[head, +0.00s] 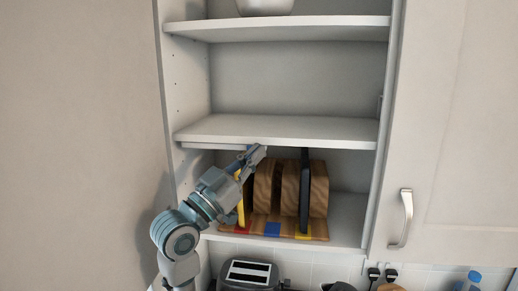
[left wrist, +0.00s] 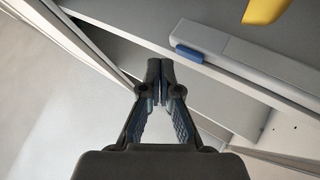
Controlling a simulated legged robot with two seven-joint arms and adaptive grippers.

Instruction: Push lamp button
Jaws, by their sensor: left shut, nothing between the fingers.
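The lamp is a slim grey-white bar (left wrist: 235,48) under the middle shelf; in the head view it shows as a thin strip (head: 214,146) at the shelf's underside, partly hidden by my gripper. Its blue button (left wrist: 189,53) is at the bar's near end in the left wrist view. My left gripper (head: 262,150) reaches up from the lower left to just under the middle shelf. It is shut and empty. In the left wrist view its fingertips (left wrist: 160,68) are close to the left of the button; I cannot tell whether they touch. My right gripper is not in view.
Wooden boards (head: 266,187), a black board (head: 304,192) and a yellow board (head: 241,207) stand in a rack on the bottom shelf, close to my left arm. A toaster (head: 248,274) stands below. The middle shelf (head: 285,130) is empty. A closed cabinet door (head: 460,130) is at right.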

